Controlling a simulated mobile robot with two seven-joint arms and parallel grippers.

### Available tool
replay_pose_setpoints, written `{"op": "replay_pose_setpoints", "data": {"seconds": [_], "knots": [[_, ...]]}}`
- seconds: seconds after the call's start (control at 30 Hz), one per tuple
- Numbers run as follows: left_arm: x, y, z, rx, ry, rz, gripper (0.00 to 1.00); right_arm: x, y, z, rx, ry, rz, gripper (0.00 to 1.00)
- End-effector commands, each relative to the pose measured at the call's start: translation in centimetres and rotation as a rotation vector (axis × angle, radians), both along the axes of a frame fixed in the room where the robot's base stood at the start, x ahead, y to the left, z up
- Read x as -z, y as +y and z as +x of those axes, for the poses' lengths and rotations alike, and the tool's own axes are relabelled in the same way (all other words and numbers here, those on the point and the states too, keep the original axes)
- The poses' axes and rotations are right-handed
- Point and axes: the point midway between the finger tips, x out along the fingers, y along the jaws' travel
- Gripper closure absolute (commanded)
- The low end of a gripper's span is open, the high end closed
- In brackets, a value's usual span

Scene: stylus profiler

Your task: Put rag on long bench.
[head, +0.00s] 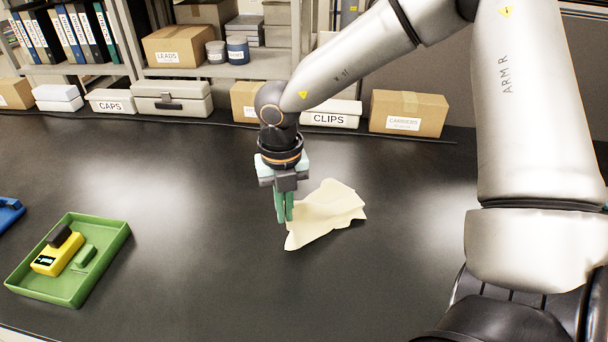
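A cream rag (328,212) lies crumpled on the dark bench top (190,255), which I take to be the long bench. My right gripper (285,220) points down at the rag's left edge, its green fingers close together. The fingers overlap the rag's left edge in the head view. I cannot tell whether they grip the cloth, touch it or stand just in front of it. My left gripper is not in view.
A green tray (107,268) with a yellow device (57,252) stands at the left, near a blue object (8,214). Boxes, including a carriers carton (408,113), line the back below shelves. The bench is clear between tray and rag.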

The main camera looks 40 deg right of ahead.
Motion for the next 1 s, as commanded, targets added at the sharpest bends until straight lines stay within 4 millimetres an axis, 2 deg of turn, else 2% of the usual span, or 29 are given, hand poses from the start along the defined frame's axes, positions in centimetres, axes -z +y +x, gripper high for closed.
{"op": "replay_pose_setpoints", "data": {"seconds": [0.2, 0.53, 0.77, 1.0], "knots": [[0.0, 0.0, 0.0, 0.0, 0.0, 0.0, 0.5, 3.1, 3.3, 0.3, -0.003, 0.006, 0.001, 1.0], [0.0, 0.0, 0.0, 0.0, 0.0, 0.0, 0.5, 6.6, 7.4, 0.9, -0.001, 0.004, 0.002, 1.0], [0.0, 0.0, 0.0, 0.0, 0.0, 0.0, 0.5, 7.8, 8.7, 1.1, 0.0, 0.002, 0.0, 1.0], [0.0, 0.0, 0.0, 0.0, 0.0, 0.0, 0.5, 8.0, 9.0, 1.2, 0.001, 0.0, -0.001, 1.0]]}}
